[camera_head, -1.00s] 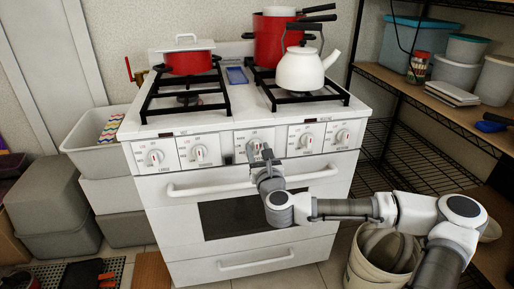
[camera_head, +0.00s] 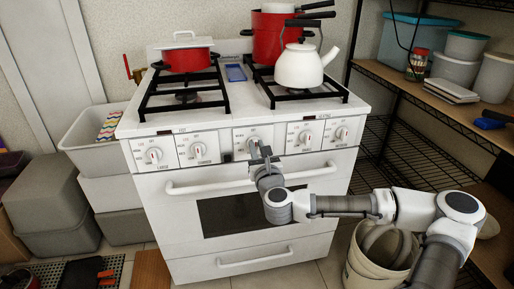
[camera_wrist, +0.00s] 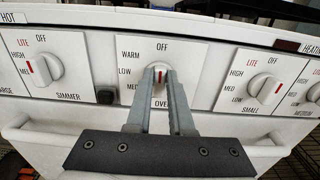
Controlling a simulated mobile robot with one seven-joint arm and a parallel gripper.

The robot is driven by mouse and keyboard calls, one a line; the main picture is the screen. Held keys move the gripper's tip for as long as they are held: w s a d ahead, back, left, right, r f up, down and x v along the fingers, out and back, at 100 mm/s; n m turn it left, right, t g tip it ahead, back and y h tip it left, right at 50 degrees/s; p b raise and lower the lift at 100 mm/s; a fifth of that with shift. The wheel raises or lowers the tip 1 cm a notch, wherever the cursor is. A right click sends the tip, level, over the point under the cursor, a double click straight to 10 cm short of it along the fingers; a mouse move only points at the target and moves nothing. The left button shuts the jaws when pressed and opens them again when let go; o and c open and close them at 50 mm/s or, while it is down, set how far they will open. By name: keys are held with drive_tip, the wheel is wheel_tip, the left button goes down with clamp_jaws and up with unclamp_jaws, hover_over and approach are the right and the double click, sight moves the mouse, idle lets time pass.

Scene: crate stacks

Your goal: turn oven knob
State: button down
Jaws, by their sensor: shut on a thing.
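The white stove (camera_head: 250,210) stands in the middle of the head view, with a row of white knobs along its front panel. The middle knob is the oven knob (camera_wrist: 161,71), under the printed word OFF in the wrist view, with a red mark on its front. My gripper (camera_head: 260,150) reaches it from the front right. In the wrist view my gripper (camera_wrist: 161,82) has its two grey fingers closed on the sides of this knob. The fingers hide part of the knob and of the OVEN label.
Burner knobs (camera_wrist: 43,69) (camera_wrist: 264,88) sit on both sides of the oven knob. The oven door handle (camera_head: 225,186) runs just below. A red pot (camera_head: 187,58) and a white kettle (camera_head: 300,66) stand on top. A bucket (camera_head: 378,265) is at right.

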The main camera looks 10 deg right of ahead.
drive_tip(key=shift+n, duration=0.3)
drive_tip(key=n+p, duration=0.2)
drive_tip(key=shift+a+r+n, duration=0.1)
drive_tip(key=shift+r+n, duration=0.05)
drive_tip(key=shift+n, duration=0.15)
drive_tip(key=n, duration=0.7)
drive_tip(key=f+n+b, duration=0.1)
drive_tip(key=n, duration=0.7)
drive_tip(key=n+b, duration=0.1)
drive_tip(key=n, duration=0.6)
drive_tip(key=shift+w+a+f, duration=0.1)
drive_tip(key=shift+a+f, duration=0.2)
drive_tip(key=shift+f, duration=0.1)
drive_tip(key=shift+n, duration=0.4)
